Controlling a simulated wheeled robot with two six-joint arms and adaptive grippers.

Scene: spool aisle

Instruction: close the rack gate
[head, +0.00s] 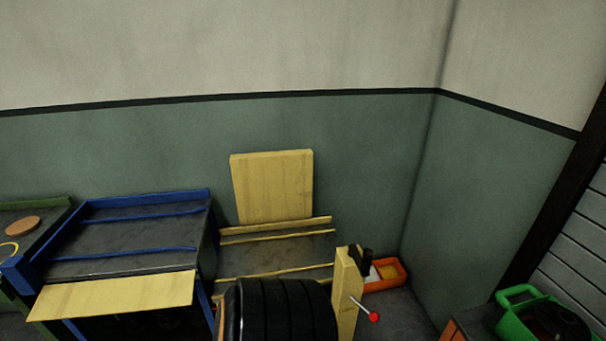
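A yellow upright panel (272,188) stands against the green wall at the back of a rack with yellow rails (277,233). A yellow flap (115,296) sticks out along the front of the blue-framed rack (130,240) on the left. The frame does not make clear which of these is the rack gate. A yellow post (346,293) at the right of the yellow-railed rack has a black piece near its top and a rod with a red knob (374,317). Neither of my grippers shows.
A large black ribbed spool (282,312) sits in front of the yellow-railed rack, cut off below. An orange bin (386,275) lies behind the post. A green crate (520,322) with dark contents is at lower right. A green-edged rack (30,222) holds a brown disc.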

